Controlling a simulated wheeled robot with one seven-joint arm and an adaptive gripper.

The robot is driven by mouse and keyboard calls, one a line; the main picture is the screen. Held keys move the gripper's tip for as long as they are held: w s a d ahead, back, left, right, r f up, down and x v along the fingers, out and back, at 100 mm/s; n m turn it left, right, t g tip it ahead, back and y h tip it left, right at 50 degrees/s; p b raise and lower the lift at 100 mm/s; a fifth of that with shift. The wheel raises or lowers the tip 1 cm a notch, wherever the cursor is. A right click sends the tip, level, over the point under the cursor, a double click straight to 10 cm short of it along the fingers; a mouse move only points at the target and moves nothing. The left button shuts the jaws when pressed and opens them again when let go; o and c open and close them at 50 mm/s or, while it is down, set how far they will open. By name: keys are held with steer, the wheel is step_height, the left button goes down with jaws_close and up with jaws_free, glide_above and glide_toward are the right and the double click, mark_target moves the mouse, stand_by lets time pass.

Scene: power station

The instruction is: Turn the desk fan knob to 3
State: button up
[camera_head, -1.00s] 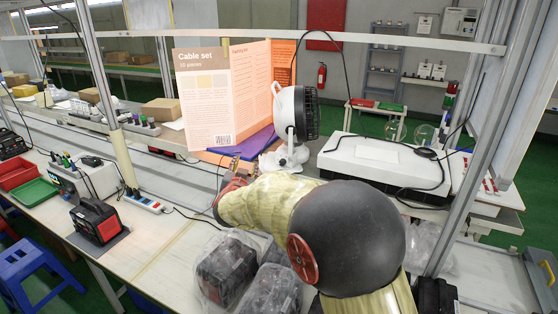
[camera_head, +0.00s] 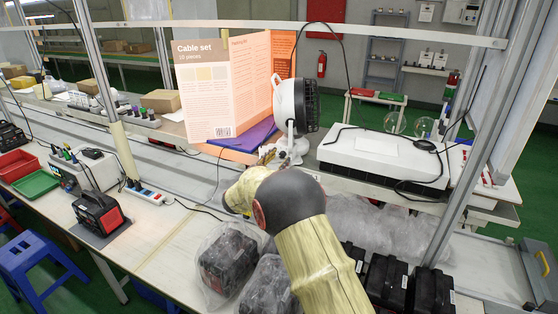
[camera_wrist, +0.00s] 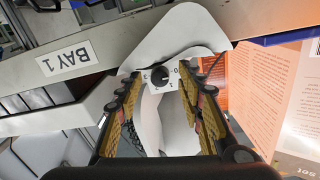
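The white desk fan (camera_head: 300,110) with a black grille stands upright on the back of the bench, beside an orange and white cable-set folder. In the wrist view, its white base (camera_wrist: 180,38) carries a round black knob (camera_wrist: 160,75) on a small white dial plate with a few dark marks. The knob's exact setting is too small to read. My gripper (camera_wrist: 159,84) is open, with one ribbed yellow finger on each side of the knob and visible gaps between. In the head view my arm mostly hides the gripper, which is at the fan's base.
The folder (camera_head: 235,90) stands close left of the fan. A white flat device (camera_head: 385,158) with a black cable lies to the right. Bagged black items (camera_head: 228,262) fill the front of the bench. A metal rail labelled BAY 1 (camera_wrist: 70,58) runs near the fan base.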

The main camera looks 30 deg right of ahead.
steer(key=shift+w+d, duration=0.2)
steer(key=shift+d, duration=0.05)
steer(key=shift+c, duration=0.4)
jaws_close()
